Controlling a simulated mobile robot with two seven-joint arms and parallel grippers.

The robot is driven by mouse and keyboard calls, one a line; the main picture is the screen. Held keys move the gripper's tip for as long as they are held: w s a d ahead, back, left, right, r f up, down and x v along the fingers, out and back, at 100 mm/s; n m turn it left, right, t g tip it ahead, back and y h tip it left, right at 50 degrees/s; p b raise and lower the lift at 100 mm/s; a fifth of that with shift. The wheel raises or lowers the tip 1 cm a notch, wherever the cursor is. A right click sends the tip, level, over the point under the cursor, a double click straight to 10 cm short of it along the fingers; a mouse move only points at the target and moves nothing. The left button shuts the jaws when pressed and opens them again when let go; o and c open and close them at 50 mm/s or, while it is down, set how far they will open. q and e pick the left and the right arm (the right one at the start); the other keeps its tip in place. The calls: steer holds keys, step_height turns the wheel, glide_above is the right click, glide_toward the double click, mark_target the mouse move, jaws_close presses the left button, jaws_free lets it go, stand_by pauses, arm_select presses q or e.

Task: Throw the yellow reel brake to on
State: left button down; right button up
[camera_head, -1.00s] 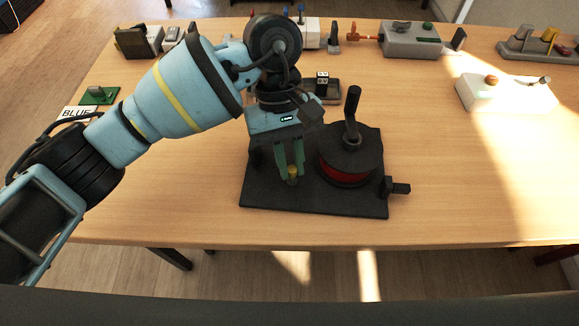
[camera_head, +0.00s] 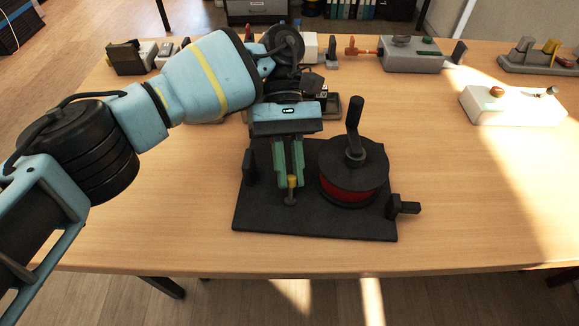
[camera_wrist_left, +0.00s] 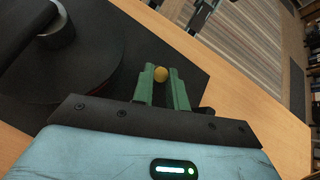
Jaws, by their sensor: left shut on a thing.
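The yellow reel brake (camera_head: 292,182) is a small lever with a yellow knob, standing on the black base plate (camera_head: 320,226) of the reel. In the left wrist view its round yellow tip (camera_wrist_left: 161,74) shows between the green fingers. My left gripper (camera_head: 290,178) points down over the plate, its green fingers shut on the lever. The reel (camera_head: 352,190) with red winding, black top and upright crank handle (camera_head: 354,118) stands just right of the fingers. The lever's lower end shows below the fingertips. My right gripper is not in view.
A black block with a knob (camera_head: 402,206) sits at the plate's right edge. A white box (camera_head: 512,107) lies at the right. Several devices, including a grey box (camera_head: 412,55), line the table's back. The table (camera_head: 460,190) right of the plate is clear.

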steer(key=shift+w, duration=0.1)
arm_select(q)
steer(key=c, duration=1.4)
jaws_free()
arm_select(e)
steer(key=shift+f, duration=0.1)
